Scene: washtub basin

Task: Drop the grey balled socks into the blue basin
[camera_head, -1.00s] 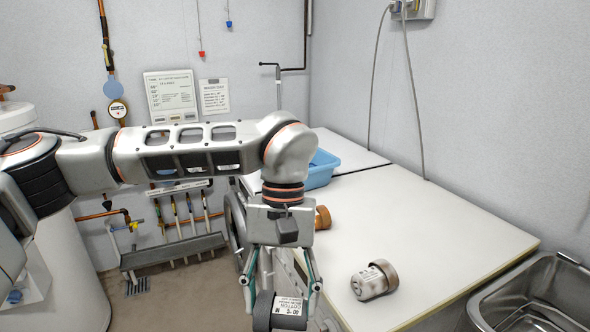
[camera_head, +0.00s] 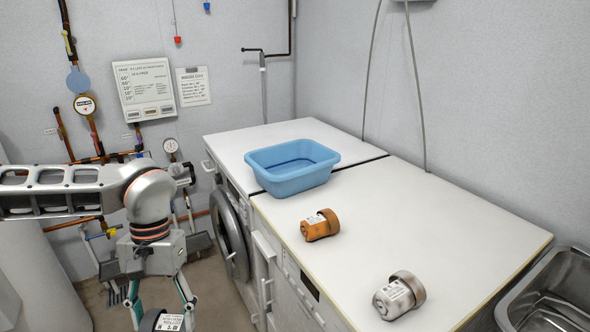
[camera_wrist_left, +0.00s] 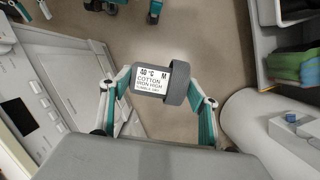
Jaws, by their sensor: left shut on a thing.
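The grey balled socks (camera_wrist_left: 160,82), a dark grey roll with a white label and a folded cuff, are between the fingers of my left gripper (camera_wrist_left: 156,92), which is shut on them. In the head view the left gripper (camera_head: 160,310) hangs at the lower left, over the floor in front of the machines, and the socks (camera_head: 163,320) are cut by the bottom edge. The blue basin (camera_head: 292,168) stands upright on the white top, to the right of and farther back than the gripper. It looks empty. My right gripper is not in view.
An orange sock roll (camera_head: 319,226) and a pale grey-white sock roll (camera_head: 398,296) lie on the white worktop (camera_head: 440,230). A metal sink (camera_head: 550,300) is at the lower right. A round machine door (camera_head: 229,235) stands open near my left arm.

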